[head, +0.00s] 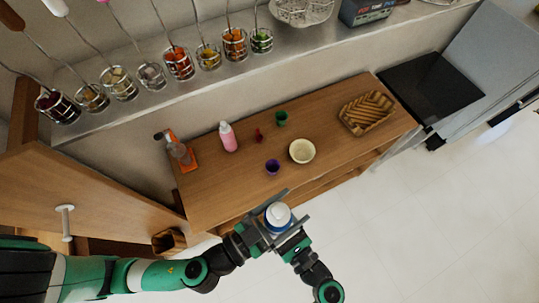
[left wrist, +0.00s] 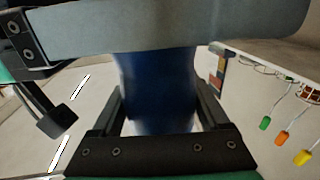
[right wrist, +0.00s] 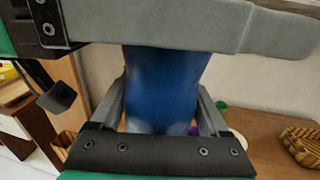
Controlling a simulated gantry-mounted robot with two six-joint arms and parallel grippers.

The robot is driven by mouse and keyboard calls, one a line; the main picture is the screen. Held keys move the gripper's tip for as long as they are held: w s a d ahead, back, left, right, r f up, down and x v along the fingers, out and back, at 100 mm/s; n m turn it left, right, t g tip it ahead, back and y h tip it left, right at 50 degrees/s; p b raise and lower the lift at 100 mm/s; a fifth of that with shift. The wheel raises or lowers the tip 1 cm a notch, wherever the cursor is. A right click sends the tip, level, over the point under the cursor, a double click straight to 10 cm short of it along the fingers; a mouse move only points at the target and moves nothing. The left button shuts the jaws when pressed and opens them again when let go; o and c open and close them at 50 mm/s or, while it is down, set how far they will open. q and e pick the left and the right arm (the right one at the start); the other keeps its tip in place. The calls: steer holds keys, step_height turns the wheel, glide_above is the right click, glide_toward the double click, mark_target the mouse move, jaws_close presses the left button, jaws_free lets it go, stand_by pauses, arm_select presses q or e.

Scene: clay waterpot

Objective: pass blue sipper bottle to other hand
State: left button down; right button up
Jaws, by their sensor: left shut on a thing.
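The blue sipper bottle (head: 278,214) is held above the floor in front of the table, with its white top facing up in the head view. My left gripper (head: 266,214) is shut on it from the left. My right gripper (head: 290,230) is at the same bottle from the lower right, with its fingers on both sides of it. The blue body fills the gap between the fingers in the left wrist view (left wrist: 158,90) and the right wrist view (right wrist: 165,90). Whether the right fingers press on the bottle is not clear. Its lower part is hidden in the head view.
The wooden table (head: 345,165) behind holds a pink bottle (head: 228,136), a clear bottle (head: 180,150), a purple cup (head: 272,167), a green cup (head: 281,118), a cream bowl (head: 302,150) and a wicker basket (head: 366,112). White floor (head: 420,220) is free at the right.

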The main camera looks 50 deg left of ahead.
jaws_close()
arm_select(q)
jaws_free()
steer(key=shift+m+t, duration=0.7)
steer(key=shift+t, duration=0.1)
step_height(320, 180, up, 5)
steer(key=shift+a+r, duration=0.1)
steer(key=shift+a, duration=0.05)
steer(key=w+a+r+n+t+y, duration=0.1)
steer(key=w+a+r+n+y, duration=0.15)
steer(key=r, duration=0.55)
steer(key=w+a+r+n+t+y, duration=0.2)
steer(key=w+a+r, duration=0.15)
steer(key=r, duration=0.55)
steer(key=w+a+r+n+t+y, duration=0.1)
steer(key=w+a+r+n+y, duration=0.15)
steer(key=r, duration=0.55)
step_height(320, 180, up, 19)
steer(key=s+m+t+h, duration=0.2)
steer(key=m+t+h, duration=0.1)
steer(key=m+h, duration=0.2)
steer(key=shift+r+t+h, duration=0.2)
steer(key=shift+t+h, duration=0.2)
steer(key=shift+h, duration=0.7)
steer(key=shift+a, duration=0.1)
